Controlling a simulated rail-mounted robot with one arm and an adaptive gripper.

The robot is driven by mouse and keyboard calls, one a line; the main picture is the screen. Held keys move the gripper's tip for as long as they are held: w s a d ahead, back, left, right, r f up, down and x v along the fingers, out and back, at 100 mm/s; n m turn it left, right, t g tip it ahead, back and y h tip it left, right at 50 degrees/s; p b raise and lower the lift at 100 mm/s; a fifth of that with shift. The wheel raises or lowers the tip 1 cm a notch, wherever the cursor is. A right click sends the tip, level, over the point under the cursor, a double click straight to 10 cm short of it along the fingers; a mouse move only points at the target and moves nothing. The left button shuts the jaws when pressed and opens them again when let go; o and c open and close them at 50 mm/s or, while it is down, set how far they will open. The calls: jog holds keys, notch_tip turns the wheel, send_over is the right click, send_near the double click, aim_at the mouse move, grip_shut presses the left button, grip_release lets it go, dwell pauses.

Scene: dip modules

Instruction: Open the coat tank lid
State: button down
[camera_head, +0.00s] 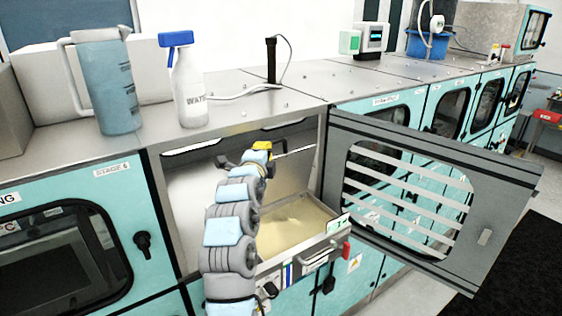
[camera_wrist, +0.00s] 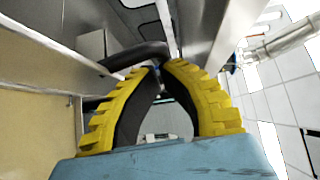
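The coat tank (camera_head: 290,228) is in the open bay of the teal cabinet, with a cream-coloured surface inside its metal rim. A grey panel that looks like its lid (camera_head: 291,172) stands raised at the back of the bay. A dark handle (camera_head: 279,147) is on this panel. My gripper (camera_head: 264,147) reaches into the bay from the front, at the handle. In the wrist view its yellow fingers (camera_wrist: 165,66) nearly meet at the dark handle bar (camera_wrist: 138,53) and appear shut on it. The fingers partly hide the bar.
The bay's grey slatted door (camera_head: 415,200) stands open to the right. A blue pitcher (camera_head: 107,85) and a white spray bottle (camera_head: 189,85) stand on the worktop above. Bay walls are close around my arm.

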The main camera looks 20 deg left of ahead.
jog(key=shift+w+a+r+b, duration=0.15)
jog(key=shift+w+a+b, duration=0.05)
jog(key=shift+a+b, duration=0.25)
jog(key=shift+w+a+r+n+g+b, duration=0.1)
jog(key=shift+w+a+n+g+b, duration=0.45)
jog(key=shift+a, duration=0.25)
jog(key=shift+s+d+r, duration=0.15)
jog(key=shift+s+d, duration=0.3)
jog(key=shift+d, duration=0.1)
jog(key=d+b+v, duration=0.1)
jog(key=b+v, duration=0.1)
jog(key=v, duration=1)
jog(key=shift+w+d, duration=0.15)
jog(key=shift+d, duration=0.2)
